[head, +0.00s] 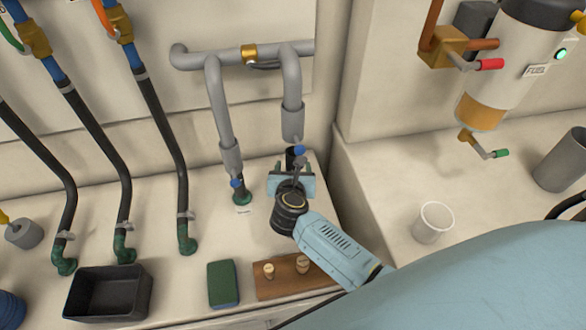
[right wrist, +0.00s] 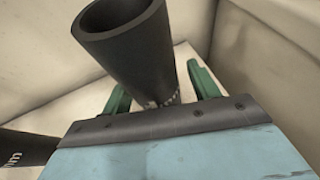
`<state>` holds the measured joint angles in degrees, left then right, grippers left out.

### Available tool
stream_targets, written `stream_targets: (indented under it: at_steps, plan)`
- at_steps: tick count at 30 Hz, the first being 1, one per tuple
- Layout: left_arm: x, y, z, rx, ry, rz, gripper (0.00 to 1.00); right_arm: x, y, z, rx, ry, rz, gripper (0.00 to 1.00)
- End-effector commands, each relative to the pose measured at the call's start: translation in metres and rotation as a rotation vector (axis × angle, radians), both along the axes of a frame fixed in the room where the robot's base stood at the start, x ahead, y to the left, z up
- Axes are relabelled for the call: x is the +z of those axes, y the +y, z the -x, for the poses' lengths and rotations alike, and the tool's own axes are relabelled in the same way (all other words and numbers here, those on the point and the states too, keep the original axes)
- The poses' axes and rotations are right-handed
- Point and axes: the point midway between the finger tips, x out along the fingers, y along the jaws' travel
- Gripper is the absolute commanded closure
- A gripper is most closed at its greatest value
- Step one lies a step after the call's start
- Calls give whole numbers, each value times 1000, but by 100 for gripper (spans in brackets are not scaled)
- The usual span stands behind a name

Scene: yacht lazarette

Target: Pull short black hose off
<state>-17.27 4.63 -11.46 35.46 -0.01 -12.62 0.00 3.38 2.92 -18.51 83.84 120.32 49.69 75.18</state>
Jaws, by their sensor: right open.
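The short black hose (right wrist: 145,55) stands between my right gripper's fingers in the right wrist view, with its open upper end toward the camera. Its lower end is hidden behind the gripper's palm edge. In the head view only a dark bit of the hose (head: 291,156) shows, below a grey pipe with a blue-handled fitting. My right gripper (head: 293,168) reaches in from the lower right, its green fingers apart, one on each side of the hose. The fingers (right wrist: 160,88) show gaps to the hose in the wrist view. My left gripper is not in view.
Grey pipes (head: 219,95) hang just behind and left of the gripper. Long black hoses (head: 165,130) run down at left. A black tray (head: 108,292), a green pad (head: 223,284) and a wooden block (head: 290,278) lie in front. A white cup (head: 433,222) stands right.

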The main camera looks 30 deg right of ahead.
Motion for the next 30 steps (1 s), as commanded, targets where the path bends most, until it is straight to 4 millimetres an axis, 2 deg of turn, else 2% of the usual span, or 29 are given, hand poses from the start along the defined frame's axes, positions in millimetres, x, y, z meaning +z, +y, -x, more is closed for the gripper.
stream_targets:
  at_steps: [8, 19, 30]
  plan:
    - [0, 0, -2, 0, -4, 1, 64, 0, -1, -1, 0, 0, 0, 40]
    - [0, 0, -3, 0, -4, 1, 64, 0, 0, -1, 1, 0, 0, 88]
    - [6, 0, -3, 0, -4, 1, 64, 6, 0, -1, 1, -2, -1, 88]
